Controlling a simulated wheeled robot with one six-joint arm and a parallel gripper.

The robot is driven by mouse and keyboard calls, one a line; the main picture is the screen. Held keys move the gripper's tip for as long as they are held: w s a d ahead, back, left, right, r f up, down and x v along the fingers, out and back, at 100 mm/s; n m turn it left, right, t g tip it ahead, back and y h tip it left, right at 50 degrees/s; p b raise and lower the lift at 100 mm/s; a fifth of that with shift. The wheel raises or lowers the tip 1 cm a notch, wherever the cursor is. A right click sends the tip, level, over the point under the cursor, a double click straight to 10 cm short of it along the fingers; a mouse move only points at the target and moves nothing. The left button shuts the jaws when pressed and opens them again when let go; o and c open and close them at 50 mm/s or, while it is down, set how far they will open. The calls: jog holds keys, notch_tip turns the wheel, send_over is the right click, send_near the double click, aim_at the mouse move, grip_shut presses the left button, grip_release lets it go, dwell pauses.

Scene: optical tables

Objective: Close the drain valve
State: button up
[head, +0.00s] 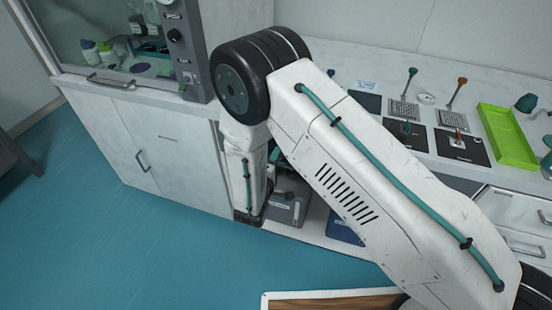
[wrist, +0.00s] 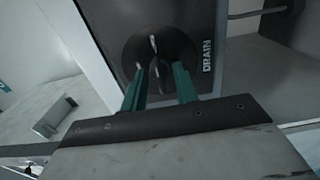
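The drain valve (wrist: 154,44) shows in the wrist view as a round dark recess with a thin silver lever, on a dark grey panel. The lever runs roughly up and down the picture. The word DRAIN (wrist: 207,55) is printed beside it. My gripper (wrist: 159,70) is open, its two teal fingers pointing at the recess, apart, one on each side of the lever's lower end. I cannot tell whether either finger touches the lever. In the head view my arm hides the gripper and the valve.
In the head view, a grey container (head: 288,206) and a blue one (head: 343,229) stand in the open space under the bench, close to my arm. A white cabinet (head: 165,150) is on the left. A wood-topped surface (head: 335,301) lies in front. Blue floor is clear at left.

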jog(key=shift+c, duration=0.2)
grip_shut()
jog(key=shift+n, duration=0.4)
jog(key=n, duration=1.7)
dwell(0.5)
